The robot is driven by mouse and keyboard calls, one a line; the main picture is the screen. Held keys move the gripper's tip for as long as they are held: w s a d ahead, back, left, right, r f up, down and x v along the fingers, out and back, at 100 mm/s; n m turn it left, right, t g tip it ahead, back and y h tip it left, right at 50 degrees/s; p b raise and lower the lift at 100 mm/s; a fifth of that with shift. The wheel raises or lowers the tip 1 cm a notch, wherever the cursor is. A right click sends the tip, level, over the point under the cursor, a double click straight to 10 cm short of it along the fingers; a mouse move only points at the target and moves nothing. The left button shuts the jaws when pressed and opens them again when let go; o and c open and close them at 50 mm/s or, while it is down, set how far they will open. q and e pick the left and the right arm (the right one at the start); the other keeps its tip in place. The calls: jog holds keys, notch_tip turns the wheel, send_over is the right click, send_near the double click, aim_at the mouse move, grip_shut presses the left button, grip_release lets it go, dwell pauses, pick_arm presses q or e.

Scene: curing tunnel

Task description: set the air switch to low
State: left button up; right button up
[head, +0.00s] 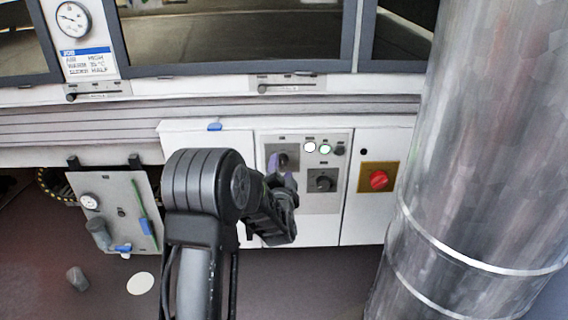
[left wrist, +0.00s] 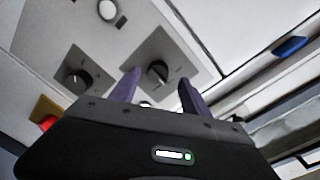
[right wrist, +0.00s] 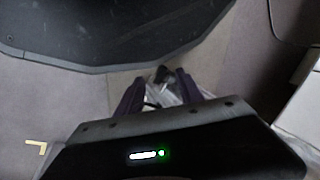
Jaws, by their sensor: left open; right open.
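A grey control plate (head: 309,206) on the white cabinet carries two dark rotary knobs. The upper left knob (head: 283,160) is partly behind my left gripper (head: 282,172); the lower right knob (head: 322,181) is clear. Their labels are too small to read, so I cannot tell which is the air switch. In the left wrist view the upper left knob (left wrist: 157,73) lies ahead between my open purple fingers (left wrist: 155,88), apparently apart from them; the other knob (left wrist: 78,80) is to the left. My right gripper (right wrist: 155,92) is open and empty, and outside the head view.
Indicator lights (head: 318,148) sit above the lower knob. A red button (head: 378,180) on a yellow plate is to the right. A large metal duct (head: 470,150) stands at the right. A gauge panel (head: 118,205) with blue valves is at the left.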

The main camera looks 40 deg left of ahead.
pick_arm(q)
jog(key=v, duration=0.5)
jog(key=shift+s+r+p, duration=0.1)
jog(key=shift+s+p, duration=0.05)
jog(key=shift+p, duration=0.2)
